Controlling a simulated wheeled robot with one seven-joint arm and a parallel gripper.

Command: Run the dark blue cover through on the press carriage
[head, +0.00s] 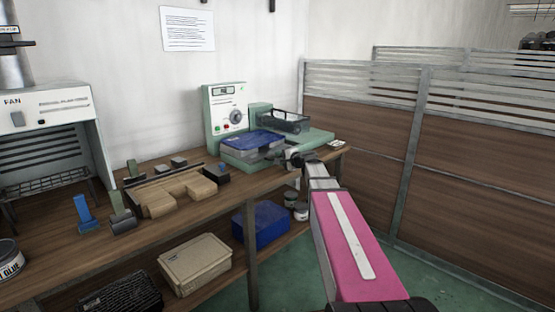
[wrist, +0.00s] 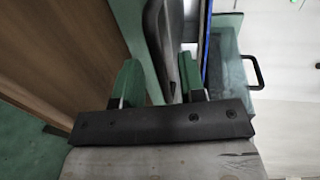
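The dark blue cover (head: 252,140) lies flat on a pale green, box-like carriage (head: 250,158) at the front of the press (head: 224,112). In the wrist view only a thin blue edge (wrist: 206,45) shows, beside the teal carriage side (wrist: 228,75). My gripper (head: 296,158) is at the right end of the carriage, low beside it. In the wrist view my gripper (wrist: 160,82) has its green fingers apart, with a dark upright bar (wrist: 160,45) between them. Gaps seem to show on both sides of the bar. Its lower end is partly hidden.
Wooden blocks (head: 180,193) and a blue stand (head: 85,214) occupy the bench's left. A blue bin (head: 262,225) and a beige box (head: 195,264) sit on the shelf below. Partition panels (head: 390,150) close off the right.

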